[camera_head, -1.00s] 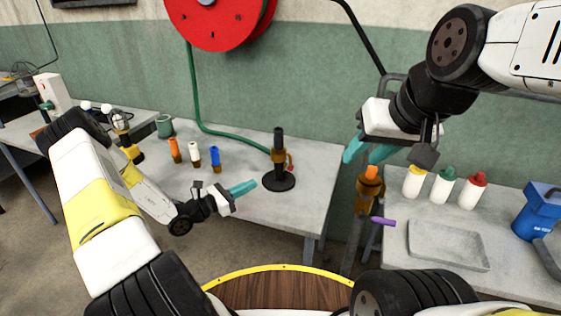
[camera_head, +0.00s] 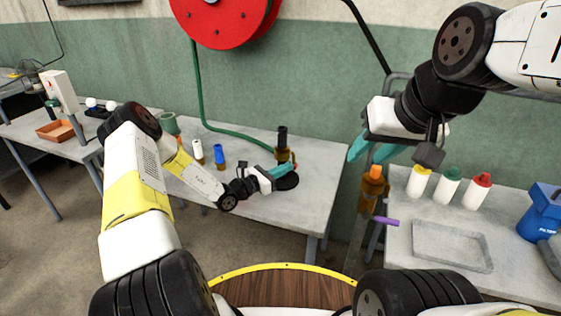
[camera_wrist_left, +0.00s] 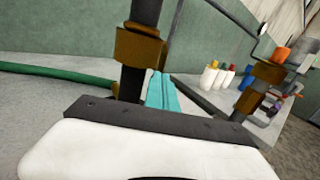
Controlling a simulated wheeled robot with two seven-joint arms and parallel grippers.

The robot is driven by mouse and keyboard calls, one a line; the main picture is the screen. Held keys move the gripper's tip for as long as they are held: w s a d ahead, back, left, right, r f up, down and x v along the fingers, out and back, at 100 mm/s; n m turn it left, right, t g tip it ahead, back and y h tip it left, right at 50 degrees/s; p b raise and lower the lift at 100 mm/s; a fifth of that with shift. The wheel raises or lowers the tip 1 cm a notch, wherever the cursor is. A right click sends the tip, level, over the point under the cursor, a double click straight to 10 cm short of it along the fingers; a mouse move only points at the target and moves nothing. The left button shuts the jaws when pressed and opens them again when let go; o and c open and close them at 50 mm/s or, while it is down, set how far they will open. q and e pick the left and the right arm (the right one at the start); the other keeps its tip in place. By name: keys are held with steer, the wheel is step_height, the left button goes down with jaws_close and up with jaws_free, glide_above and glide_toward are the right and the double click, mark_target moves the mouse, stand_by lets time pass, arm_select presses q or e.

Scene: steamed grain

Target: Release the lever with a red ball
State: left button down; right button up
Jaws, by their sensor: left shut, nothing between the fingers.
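The black post with a brown collar (camera_head: 283,155) stands upright on a round black base on the middle table. No red ball can be made out clearly now; the lever is hidden or too small to tell. My left gripper (camera_head: 281,170), with teal fingers together and empty, is in front of the post at about collar height. In the left wrist view the shut fingers (camera_wrist_left: 163,92) are just right of the post and its brown collar (camera_wrist_left: 138,48); I cannot tell whether they touch. My right gripper (camera_head: 372,151) is open and empty above an orange-topped stand (camera_head: 373,185).
White (camera_head: 197,151) and blue (camera_head: 219,155) bottles stand left of the post. A green hose (camera_head: 200,110) runs behind. The right table holds capped bottles (camera_head: 447,187), a grey tray (camera_head: 452,245) and a blue container (camera_head: 540,212). A purple handle (camera_head: 386,221) sticks out between the tables.

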arm_select(q)
steer(key=shift+s+d+n+t, duration=0.1)
steer(key=shift+d+n+t, duration=0.3)
steer(key=shift+n, duration=0.2)
stand_by(0.4)
steer(key=shift+s+d+f+n+h, duration=0.1)
steer(key=shift+d+n+h, duration=0.1)
steer(key=shift+n+h, duration=0.4)
steer(key=shift+s+d+n+t, duration=0.1)
steer(key=shift+d+n+t, duration=0.2)
steer(key=shift+d+t, duration=0.1)
steer(key=shift+s+d+r+n+t, duration=0.1)
steer(key=shift+d+r+n+t, duration=0.25)
steer(key=shift+n, duration=0.45)
steer(key=d+r+n+t, duration=0.1)
steer(key=s+d+r+n+t, duration=0.1)
steer(key=r+n, duration=0.1)
steer(key=shift+d, duration=0.3)
steer(key=v, duration=0.7)
steer(key=shift+s+a+f, duration=0.2)
